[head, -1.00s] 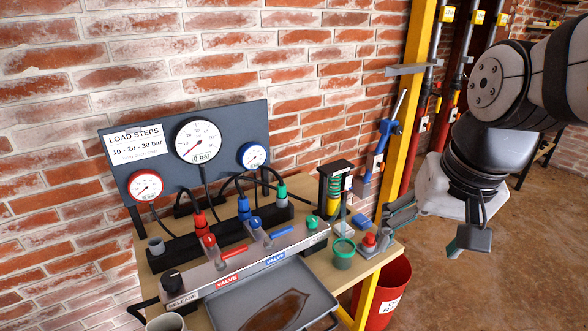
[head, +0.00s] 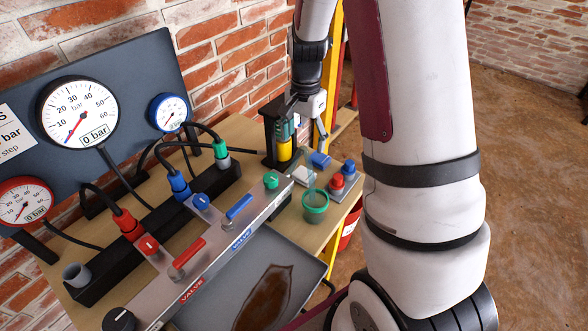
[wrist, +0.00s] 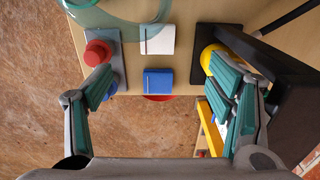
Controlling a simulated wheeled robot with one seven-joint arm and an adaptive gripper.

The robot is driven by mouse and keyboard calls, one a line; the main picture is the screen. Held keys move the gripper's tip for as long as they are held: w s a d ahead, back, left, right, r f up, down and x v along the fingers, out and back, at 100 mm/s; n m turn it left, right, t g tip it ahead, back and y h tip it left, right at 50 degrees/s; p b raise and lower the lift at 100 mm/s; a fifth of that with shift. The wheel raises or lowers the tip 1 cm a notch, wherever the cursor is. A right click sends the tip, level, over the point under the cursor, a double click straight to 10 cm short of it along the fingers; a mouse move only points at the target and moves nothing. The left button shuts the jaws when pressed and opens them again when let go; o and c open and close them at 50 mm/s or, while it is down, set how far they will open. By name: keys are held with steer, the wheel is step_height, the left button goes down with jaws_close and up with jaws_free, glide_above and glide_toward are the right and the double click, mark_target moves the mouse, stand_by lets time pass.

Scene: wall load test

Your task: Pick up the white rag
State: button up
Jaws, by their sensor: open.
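The white rag (wrist: 156,39) looks like a small folded square on the wooden bench in the wrist view. In the head view it is a small pale patch (head: 303,175) near the bench's right end. A similar blue folded piece (wrist: 158,83) lies beside it, nearer the bench edge. My gripper (wrist: 160,76) is open and empty, with its teal-padded fingers spread on either side of the blue piece. The white rag lies farther up the picture, beyond the fingertips. In the head view my gripper (head: 304,122) hangs above the bench beside the black stand.
A black stand (head: 270,133) with a yellow part rises close to my right finger in the wrist view. A green cup (head: 315,203), valve rail (head: 224,250) and grey tray (head: 306,268) are nearby.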

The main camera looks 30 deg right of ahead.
glide_above(304, 173)
step_height(304, 173, down, 7)
steer(key=shift+w+a+f, duration=0.1)
steer(key=shift+w, duration=0.05)
steer(key=shift+f, duration=2.9)
steer(key=c, duration=1)
